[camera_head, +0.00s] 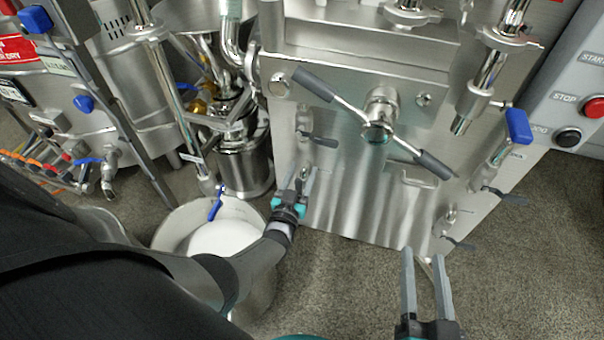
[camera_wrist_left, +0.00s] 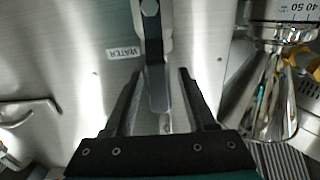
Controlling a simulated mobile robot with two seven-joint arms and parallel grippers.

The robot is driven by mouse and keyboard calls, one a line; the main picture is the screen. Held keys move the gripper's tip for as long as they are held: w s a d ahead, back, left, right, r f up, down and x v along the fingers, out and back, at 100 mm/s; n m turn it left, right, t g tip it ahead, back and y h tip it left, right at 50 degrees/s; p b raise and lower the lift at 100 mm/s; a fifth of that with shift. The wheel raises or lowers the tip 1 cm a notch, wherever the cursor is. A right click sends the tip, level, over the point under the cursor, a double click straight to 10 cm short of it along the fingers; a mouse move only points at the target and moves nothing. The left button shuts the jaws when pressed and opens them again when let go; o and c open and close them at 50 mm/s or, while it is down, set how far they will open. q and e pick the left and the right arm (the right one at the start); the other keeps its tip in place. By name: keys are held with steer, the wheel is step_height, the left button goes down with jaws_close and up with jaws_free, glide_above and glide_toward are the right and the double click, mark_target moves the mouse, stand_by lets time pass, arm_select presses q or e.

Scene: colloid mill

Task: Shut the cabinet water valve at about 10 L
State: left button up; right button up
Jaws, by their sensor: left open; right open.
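The cabinet (camera_head: 350,190) has a steel front with small dark-handled valves along its left and right edges. In the left wrist view a "WATER" label (camera_wrist_left: 123,53) sits beside a valve with a dark lever (camera_wrist_left: 157,85). My left gripper (camera_head: 304,183) is open at the cabinet's lower left; in its wrist view the open fingers (camera_wrist_left: 157,98) lie on either side of the lever's end. Contact cannot be told. In the head view the gripper partly covers this valve. Another dark lever (camera_head: 318,140) sits just above. My right gripper (camera_head: 425,275) is open and empty over the floor.
A steel pail (camera_head: 172,232) with white contents stands left of the cabinet, under a blue-handled tap (camera_head: 215,205). A large two-armed handle (camera_head: 375,115) sticks out of the cabinet. A control box with a red stop button (camera_head: 595,107) is at right. Floor at lower right is clear.

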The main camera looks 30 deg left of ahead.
arm_select(q)
steer(key=shift+w, duration=0.15)
jaws_close()
stand_by(0.4)
stand_by(1.0)
